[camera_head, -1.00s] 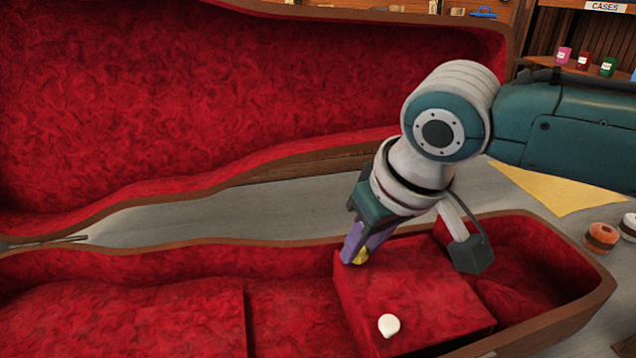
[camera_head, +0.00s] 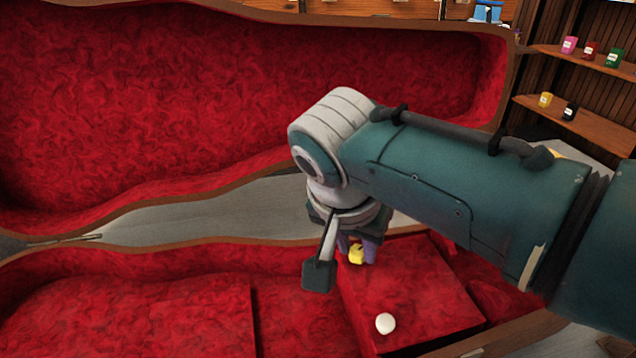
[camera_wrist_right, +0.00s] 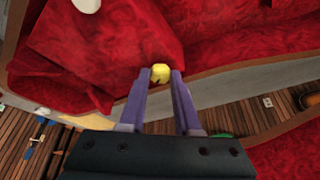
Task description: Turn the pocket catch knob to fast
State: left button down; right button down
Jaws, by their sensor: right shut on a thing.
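The yellow knob (camera_head: 357,254) stands on the back edge of a red plush pocket lid (camera_head: 420,290) inside the open instrument case. My right gripper (camera_head: 357,245) points down at it, its purple fingers on either side of it. In the right wrist view the yellow knob (camera_wrist_right: 160,74) sits between the two fingertips, and the gripper is shut on it. A small dark mark shows on the knob, too small to read. My left gripper is not in view.
A white knob (camera_head: 385,323) sits on the front part of the same pocket lid. The case's raised lid (camera_head: 240,100) stands behind, and the wooden rim surrounds the case. Shelves with small coloured jars (camera_head: 590,50) are at the back right.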

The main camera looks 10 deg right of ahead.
jog(key=m+b, duration=0.1)
jog(key=m, duration=0.1)
jog(key=m+g+b, duration=0.1)
jog(key=m+b, duration=0.1)
jog(key=shift+w+a+f+h, duration=0.15)
jog(key=shift+w+f+h, duration=0.05)
jog(key=shift+h, duration=0.2)
jog(key=shift+r+m+g+h+b, duration=0.15)
jog(key=shift+m+g+h+b, duration=0.15)
jog(key=shift+m+b, duration=0.65)
jog(key=c, duration=0.6)
grip_release()
jog(key=shift+r, duration=0.1)
